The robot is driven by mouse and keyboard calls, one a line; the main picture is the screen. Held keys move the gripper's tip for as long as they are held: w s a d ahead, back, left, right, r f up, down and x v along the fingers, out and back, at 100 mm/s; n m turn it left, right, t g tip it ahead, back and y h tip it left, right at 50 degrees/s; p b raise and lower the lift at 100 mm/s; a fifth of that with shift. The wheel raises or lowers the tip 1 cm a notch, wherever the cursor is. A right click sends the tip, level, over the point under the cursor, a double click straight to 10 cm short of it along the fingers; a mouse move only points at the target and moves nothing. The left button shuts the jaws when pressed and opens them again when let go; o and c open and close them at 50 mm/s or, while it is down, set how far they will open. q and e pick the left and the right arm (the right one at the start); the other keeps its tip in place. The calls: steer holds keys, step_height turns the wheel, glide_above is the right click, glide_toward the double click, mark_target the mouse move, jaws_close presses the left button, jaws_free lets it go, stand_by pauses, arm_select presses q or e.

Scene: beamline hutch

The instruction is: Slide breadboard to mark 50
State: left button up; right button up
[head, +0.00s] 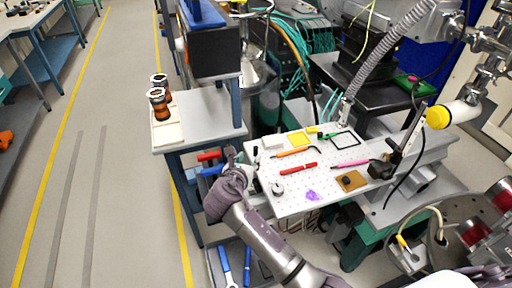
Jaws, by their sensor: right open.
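The breadboard (289,208) is a white perforated plate on the bench at the centre right, with small items lying on it. My right gripper (231,156) is at the plate's left edge, its fingers pointing away from me. It is open, and no object shows between the fingers. I cannot tell whether it touches the plate's edge. My right arm comes in from the bottom and hides part of the plate's near left side. No scale or mark 50 can be read. My left gripper is not in view.
On the plate lie a red marker (298,169), an orange tool (297,153), a pink pen (350,164), a purple piece (313,195) and a brown square (351,181). A yellow-capped cylinder (455,115) overhangs the right.

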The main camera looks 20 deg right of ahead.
mark_target(255, 149)
steer(key=x, duration=0.9)
steer(key=shift+f, duration=0.2)
steer(key=shift+w+d, duration=0.2)
steer(key=shift+w, duration=0.05)
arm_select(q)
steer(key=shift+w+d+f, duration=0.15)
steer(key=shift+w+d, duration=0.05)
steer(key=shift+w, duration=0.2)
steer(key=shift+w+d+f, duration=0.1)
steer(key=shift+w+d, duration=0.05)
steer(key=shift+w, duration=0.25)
arm_select(e)
steer(key=shift+f, duration=0.1)
jaws_close()
